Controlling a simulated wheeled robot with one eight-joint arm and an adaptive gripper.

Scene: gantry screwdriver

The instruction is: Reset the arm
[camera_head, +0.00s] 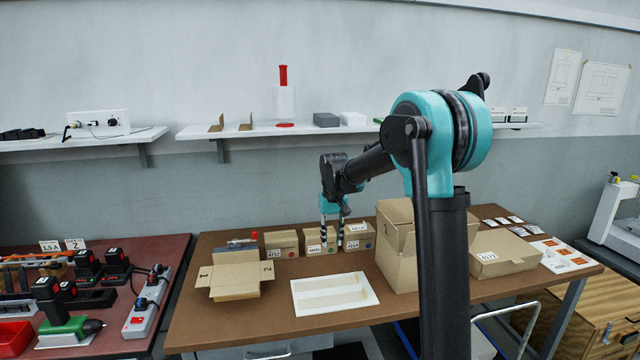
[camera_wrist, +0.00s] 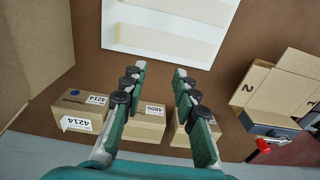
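My gripper (camera_head: 332,240) hangs from my arm over the rear part of the brown table (camera_head: 215,318), in front of the row of small cardboard boxes. In the wrist view my gripper (camera_wrist: 158,72) has its two fingers spread apart with nothing between the tips. My arm reaches forward and left from the column.
An open box (camera_head: 235,285) marked 1 and 2 stands left, a tall open box (camera_head: 397,262) right of centre, and a flat box (camera_head: 503,262) further right. A white tray (camera_head: 376,300) lies in front. A shelf (camera_head: 200,130) runs along the wall above. A red tool bench (camera_head: 165,245) is at left.

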